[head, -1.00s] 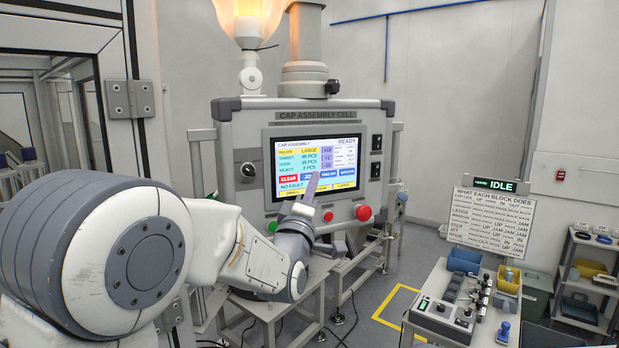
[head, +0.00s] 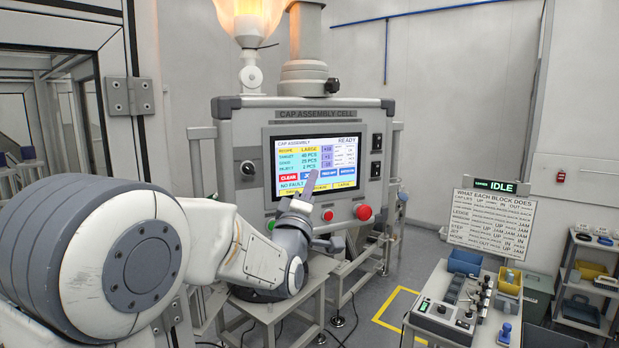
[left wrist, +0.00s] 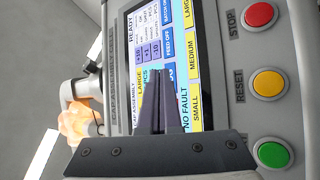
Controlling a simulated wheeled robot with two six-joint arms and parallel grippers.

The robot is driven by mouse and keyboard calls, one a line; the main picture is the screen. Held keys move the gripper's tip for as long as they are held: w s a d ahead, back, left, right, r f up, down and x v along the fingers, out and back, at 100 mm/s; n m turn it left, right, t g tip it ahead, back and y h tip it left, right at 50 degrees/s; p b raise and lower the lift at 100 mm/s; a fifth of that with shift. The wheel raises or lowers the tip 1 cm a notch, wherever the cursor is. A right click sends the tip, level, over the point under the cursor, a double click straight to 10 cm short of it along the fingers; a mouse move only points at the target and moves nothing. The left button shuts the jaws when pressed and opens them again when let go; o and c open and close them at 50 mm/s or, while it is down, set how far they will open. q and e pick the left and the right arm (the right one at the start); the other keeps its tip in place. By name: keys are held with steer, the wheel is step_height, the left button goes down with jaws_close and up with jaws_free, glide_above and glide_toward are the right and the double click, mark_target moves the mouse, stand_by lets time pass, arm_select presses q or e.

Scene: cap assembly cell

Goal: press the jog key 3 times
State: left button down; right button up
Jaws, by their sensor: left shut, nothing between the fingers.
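The jog key (head: 307,176) is a blue key in the lower row of the lit touchscreen, right of the red CLEAR key. My left gripper (head: 313,176) is shut and empty, with its fingertips in front of the jog key and hiding part of it. In the left wrist view, the shut fingers (left wrist: 161,76) point at the screen and the blue jog key (left wrist: 170,72) shows just beyond the tips. I cannot tell whether the tips touch it. My right gripper is not in view.
The screen sits in a grey panel (head: 236,130). Below it are a green button (left wrist: 272,154), a yellow RESET button (left wrist: 269,84) and a red STOP button (left wrist: 261,16). A bench with a control box (head: 440,322) stands at the lower right beside a sign (head: 492,220).

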arm_select(q)
steer(key=shift+w+a+b, duration=0.15)
steer(key=shift+w+b, duration=0.1)
steer(key=shift+b, duration=0.05)
stand_by(0.6)
steer(key=shift+s+d+b, duration=0.35)
steer(key=shift+s+b, duration=0.25)
steer(key=shift+b, duration=0.05)
steer(key=shift+s, duration=0.1)
steer(key=s+b, duration=0.1)
steer(key=s+d+b, duration=0.2)
steer(key=s, duration=0.1)
steer(key=shift+s+d, duration=0.1)
steer(key=shift+d, duration=0.15)
